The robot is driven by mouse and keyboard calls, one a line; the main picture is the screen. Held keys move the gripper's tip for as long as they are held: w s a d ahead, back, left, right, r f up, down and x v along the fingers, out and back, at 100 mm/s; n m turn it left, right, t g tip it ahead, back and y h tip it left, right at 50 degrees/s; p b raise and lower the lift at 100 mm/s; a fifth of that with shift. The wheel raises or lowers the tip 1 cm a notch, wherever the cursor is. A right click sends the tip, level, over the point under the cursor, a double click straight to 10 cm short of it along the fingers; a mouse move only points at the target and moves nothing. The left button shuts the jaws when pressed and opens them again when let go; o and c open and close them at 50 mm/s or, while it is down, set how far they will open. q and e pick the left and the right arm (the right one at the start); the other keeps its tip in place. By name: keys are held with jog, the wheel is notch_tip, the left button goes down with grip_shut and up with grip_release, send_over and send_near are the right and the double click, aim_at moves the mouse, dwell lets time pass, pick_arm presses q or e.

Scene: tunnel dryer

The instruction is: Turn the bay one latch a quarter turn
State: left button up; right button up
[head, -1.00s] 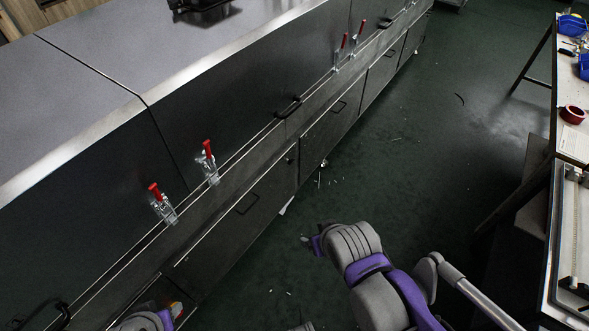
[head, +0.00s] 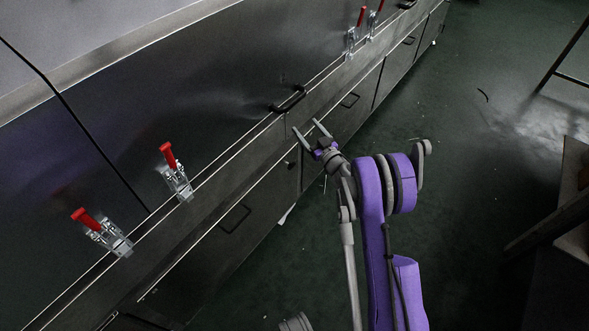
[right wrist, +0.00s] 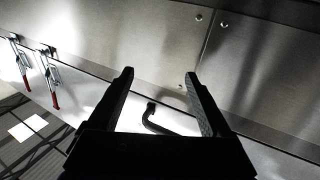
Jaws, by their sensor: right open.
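My right gripper (head: 308,128) is open and empty, its two fingers pointing at the dryer's dark side panel (head: 215,110). It is close to a black bar handle (head: 289,99), which also shows between the fingers in the right wrist view (right wrist: 165,124); they look apart. A small dark knob (head: 291,165) sits on the lower door, below left of the gripper. Two red-handled toggle clamps, one nearer (head: 103,232) and one farther (head: 176,172), sit along the seam at left. No label shows which part is the bay one latch.
Two more red-handled clamps (head: 362,32) sit farther along the seam, also at left in the right wrist view (right wrist: 50,78). Lower doors carry thin handles (head: 235,218). Green floor (head: 465,110) is open right of the dryer, with a bench leg (head: 562,50) beyond.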

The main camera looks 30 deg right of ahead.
notch_tip(320, 180, down, 10)
jog(key=s+d+r+n+y, duration=0.1)
jog(key=s+n+y, duration=0.1)
jog(key=s+y, duration=0.15)
jog(key=n+g+y, duration=0.2)
jog(key=y, duration=0.2)
send_near(293, 167)
jog(key=b+x, duration=0.1)
jog(key=x, duration=0.8)
jog(key=shift+w, duration=0.1)
grip_shut()
